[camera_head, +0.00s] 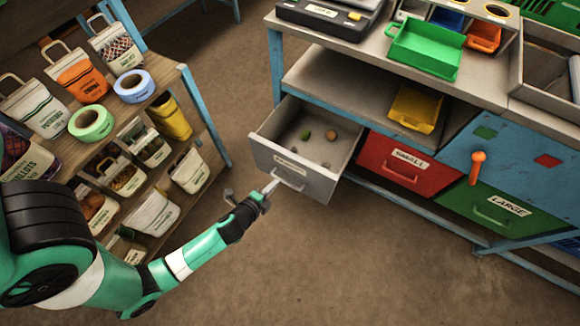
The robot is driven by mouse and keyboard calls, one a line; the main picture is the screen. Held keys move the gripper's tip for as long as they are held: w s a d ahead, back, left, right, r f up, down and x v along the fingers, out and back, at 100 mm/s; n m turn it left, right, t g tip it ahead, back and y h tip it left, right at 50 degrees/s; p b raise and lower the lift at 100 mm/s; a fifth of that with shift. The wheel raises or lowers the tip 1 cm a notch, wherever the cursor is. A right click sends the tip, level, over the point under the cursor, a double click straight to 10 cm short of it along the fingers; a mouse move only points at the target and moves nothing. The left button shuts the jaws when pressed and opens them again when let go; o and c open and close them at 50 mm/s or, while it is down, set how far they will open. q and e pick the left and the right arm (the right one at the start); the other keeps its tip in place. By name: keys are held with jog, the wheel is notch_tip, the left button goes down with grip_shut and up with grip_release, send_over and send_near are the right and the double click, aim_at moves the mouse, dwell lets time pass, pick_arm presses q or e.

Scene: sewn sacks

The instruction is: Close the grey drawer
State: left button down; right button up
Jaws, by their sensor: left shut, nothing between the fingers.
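The grey drawer (316,183) is pulled out from the blue-framed bench, left of the red drawer. Its front panel carries a pale label and a bar handle (288,180). A small green item (304,134) and a small brown item (331,136) lie inside it. My left gripper (271,186) is shut and empty, its tip at the left end of the handle. I cannot tell whether it touches the handle or the front panel. My right gripper does not show.
The red drawer (378,163) marked SMALL and green drawer (477,208) marked LARGE are shut. A shelf rack (203,113) with sacks and tape rolls stands left. The floor (330,265) before the drawers is clear.

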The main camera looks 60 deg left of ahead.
pick_arm(q)
jog(key=b, duration=0.3)
send_near(294, 161)
notch_tip(294, 161, down, 3)
jog(key=w+a, duration=0.1)
jog(key=w, duration=0.1)
jog(key=w+a+b, duration=0.1)
jog(key=w, duration=0.1)
jog(key=shift+a+f, duration=0.2)
jog(key=shift+a, duration=0.05)
jog(key=shift+w+a, duration=0.25)
jog(key=shift+w, duration=0.1)
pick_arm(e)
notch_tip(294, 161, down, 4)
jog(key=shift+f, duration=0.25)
pick_arm(q)
jog(key=shift+r, duration=0.1)
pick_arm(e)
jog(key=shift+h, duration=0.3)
